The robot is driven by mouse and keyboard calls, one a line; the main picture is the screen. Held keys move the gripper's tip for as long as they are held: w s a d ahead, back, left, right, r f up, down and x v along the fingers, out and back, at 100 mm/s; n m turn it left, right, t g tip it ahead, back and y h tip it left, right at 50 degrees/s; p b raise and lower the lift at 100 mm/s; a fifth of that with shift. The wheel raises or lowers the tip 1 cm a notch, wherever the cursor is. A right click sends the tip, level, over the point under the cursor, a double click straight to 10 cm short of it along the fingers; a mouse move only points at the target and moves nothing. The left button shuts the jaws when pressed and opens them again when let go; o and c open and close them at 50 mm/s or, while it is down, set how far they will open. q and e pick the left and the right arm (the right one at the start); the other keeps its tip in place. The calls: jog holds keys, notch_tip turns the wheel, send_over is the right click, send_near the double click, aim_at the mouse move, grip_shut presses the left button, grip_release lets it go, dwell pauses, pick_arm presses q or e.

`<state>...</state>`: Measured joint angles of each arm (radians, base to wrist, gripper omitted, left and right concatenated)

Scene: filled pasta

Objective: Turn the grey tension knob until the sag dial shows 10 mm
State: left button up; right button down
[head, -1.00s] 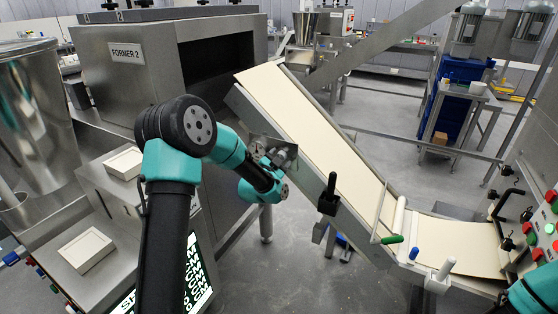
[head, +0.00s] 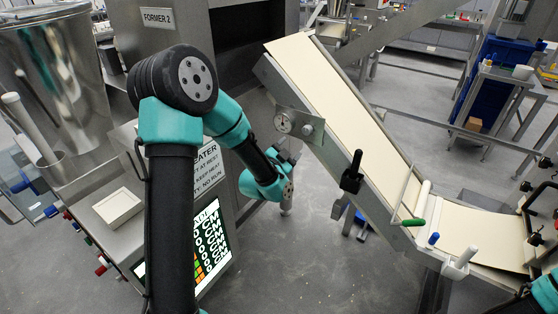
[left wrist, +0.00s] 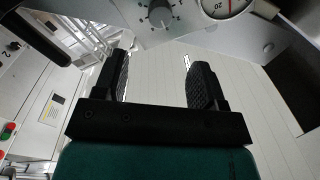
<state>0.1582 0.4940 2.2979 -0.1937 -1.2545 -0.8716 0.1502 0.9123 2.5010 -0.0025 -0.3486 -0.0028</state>
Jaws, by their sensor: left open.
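The grey tension knob (head: 307,129) sits on a metal plate on the side of the sloping conveyor. In the left wrist view the knob (left wrist: 161,17) is at the top, beyond the fingertips, and only the lower part of the dial (left wrist: 228,5) shows, with an inverted 20. My left gripper (left wrist: 158,75) is open and empty, its fingers apart and not touching the knob. In the head view it (head: 285,163) is below the plate. My right gripper is out of view.
The pale pasta sheet (head: 345,95) runs down the conveyor. A black handle (head: 351,172) juts from its side frame, with a green-tipped handle (head: 413,222) lower down. A steel machine marked FORMER 2 (head: 228,60) stands behind my left arm. Open floor lies below the conveyor.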

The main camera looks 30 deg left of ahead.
pick_arm(q)
jog(key=s, duration=0.6)
jog(key=shift+f, duration=0.1)
jog(key=s+d+f+n+g+h, duration=0.1)
jog(key=d+f+g, duration=0.15)
jog(key=f, duration=0.35)
jog(key=s+d+f+n+g, duration=0.1)
jog(key=f+g, duration=0.2)
jog(key=f, duration=0.3)
jog(key=s+d+f+n+g+h, duration=0.1)
jog(key=s+d+f+n+g, duration=0.2)
jog(key=s+f, duration=0.6)
jog(key=s+d+f+n+g+h, duration=0.1)
jog(key=s+d+f+n+g, duration=0.2)
jog(key=s+d+f+g, duration=0.3)
jog(key=s+f+g, duration=0.3)
jog(key=f, duration=0.3)
jog(key=shift+s+d+n+h, duration=0.2)
jog(key=shift+d+n+h, duration=0.1)
jog(key=shift+d, duration=0.1)
jog(key=shift+w, duration=0.1)
dwell(0.8)
